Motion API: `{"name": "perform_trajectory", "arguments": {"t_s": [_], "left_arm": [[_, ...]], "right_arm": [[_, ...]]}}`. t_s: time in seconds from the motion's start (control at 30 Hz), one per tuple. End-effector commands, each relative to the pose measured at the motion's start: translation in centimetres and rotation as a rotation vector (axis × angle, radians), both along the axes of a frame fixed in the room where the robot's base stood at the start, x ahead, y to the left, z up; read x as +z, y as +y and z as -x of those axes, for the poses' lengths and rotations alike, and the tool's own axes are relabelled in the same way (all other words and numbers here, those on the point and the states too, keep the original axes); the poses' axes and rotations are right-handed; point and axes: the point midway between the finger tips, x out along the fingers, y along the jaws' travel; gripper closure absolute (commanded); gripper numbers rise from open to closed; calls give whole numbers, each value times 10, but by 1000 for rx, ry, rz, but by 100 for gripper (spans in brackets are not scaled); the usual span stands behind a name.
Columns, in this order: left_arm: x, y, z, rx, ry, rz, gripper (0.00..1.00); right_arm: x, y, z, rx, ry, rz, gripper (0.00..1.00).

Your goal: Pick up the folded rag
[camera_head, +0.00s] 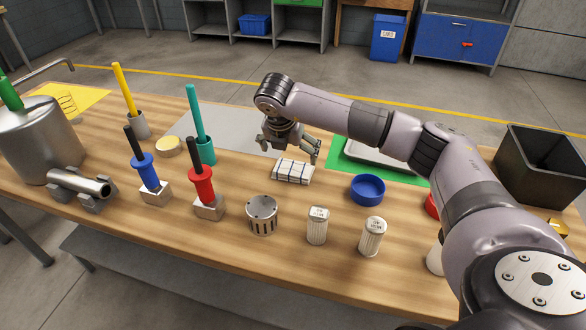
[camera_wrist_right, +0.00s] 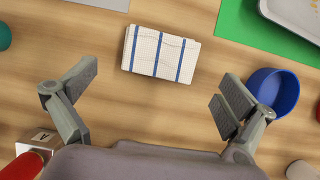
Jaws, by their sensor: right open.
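The folded rag (camera_head: 293,171) is white with dark blue stripes and lies flat on the wooden table, near the middle. In the right wrist view the rag (camera_wrist_right: 161,54) lies at the top centre, beyond the fingertips and fully in sight. My right gripper (camera_head: 291,152) is open and empty above the table, just behind and over the rag in the head view. In the right wrist view its two fingers (camera_wrist_right: 148,92) are spread wide, one on each side, with bare wood between them. My left gripper does not show.
A blue ring-shaped bowl (camera_head: 368,189) stands right of the rag. A slotted metal cylinder (camera_head: 262,215) and two white cartridges (camera_head: 317,226) stand in front. A teal holder (camera_head: 206,150) is to the left. A tray (camera_head: 375,155) on a green mat lies behind. Bare wood surrounds the rag.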

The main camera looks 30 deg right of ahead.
Motion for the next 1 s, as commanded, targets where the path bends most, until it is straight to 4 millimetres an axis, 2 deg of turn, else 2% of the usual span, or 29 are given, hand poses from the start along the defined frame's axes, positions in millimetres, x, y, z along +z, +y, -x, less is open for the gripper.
{"name": "perform_trajectory", "arguments": {"t_s": [0.2, 0.3, 0.6, 0.87, 1.0], "left_arm": [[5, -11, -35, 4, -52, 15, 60], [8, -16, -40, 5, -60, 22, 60], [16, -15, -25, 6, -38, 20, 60], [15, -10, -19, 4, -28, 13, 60], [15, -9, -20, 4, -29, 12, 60]], "right_arm": [[-18, -5, -5, 0, -1, -1, 0], [-25, -7, -5, 0, 2, 1, 0], [-63, -18, -12, 0, 0, 0, 0], [-68, -19, -13, 2, -1, -1, 0], [-68, -19, -13, 2, -1, -1, 7]]}}
